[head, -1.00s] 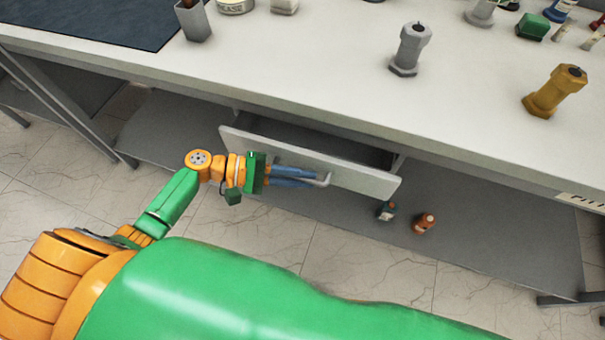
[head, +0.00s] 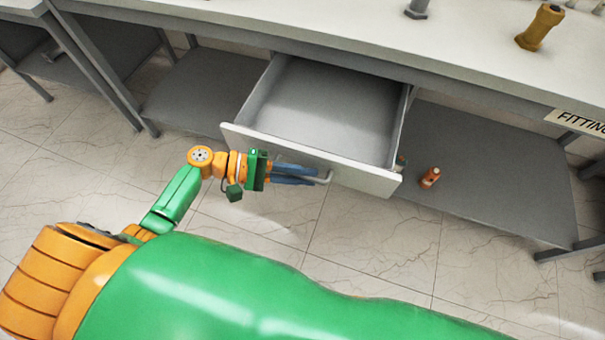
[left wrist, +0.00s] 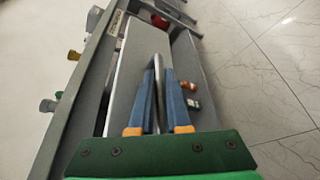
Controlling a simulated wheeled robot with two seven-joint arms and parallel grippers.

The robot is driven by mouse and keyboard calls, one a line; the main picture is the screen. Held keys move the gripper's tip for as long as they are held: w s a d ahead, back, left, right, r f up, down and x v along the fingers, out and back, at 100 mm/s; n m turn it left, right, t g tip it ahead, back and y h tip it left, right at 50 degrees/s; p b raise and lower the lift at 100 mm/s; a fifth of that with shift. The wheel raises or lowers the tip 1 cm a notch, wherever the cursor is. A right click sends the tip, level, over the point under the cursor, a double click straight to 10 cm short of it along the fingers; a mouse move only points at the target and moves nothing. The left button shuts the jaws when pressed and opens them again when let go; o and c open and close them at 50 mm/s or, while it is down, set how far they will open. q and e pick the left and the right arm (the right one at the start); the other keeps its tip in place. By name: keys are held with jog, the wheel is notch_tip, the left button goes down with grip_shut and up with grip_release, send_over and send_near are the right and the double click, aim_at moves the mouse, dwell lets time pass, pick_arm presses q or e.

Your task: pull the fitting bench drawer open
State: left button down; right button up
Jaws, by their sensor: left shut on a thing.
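The fitting bench drawer (head: 325,105) stands well out from under the bench top, and its grey inside looks empty. Its pale front panel (head: 365,180) faces me and carries a thin metal bar handle (head: 326,177). My left gripper (head: 318,178) is at the front panel, with its blue fingers shut on the handle. In the left wrist view the handle (left wrist: 157,80) runs between the two fingers (left wrist: 160,90), in front of the panel. My right gripper is not in view.
The bench (head: 330,28) bears a FITTING label (head: 580,122) at right. A brass-coloured fitting (head: 540,27) and a grey one (head: 417,9) stand on top. A small orange bottle (head: 430,178) stands on the lower shelf (head: 490,180). The floor in front is clear.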

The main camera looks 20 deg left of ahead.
pick_arm(q)
jog(key=c, duration=1.2)
grip_release()
jog(key=shift+o, duration=0.2)
jog(key=b+v, duration=0.1)
jog(key=v, duration=0.6)
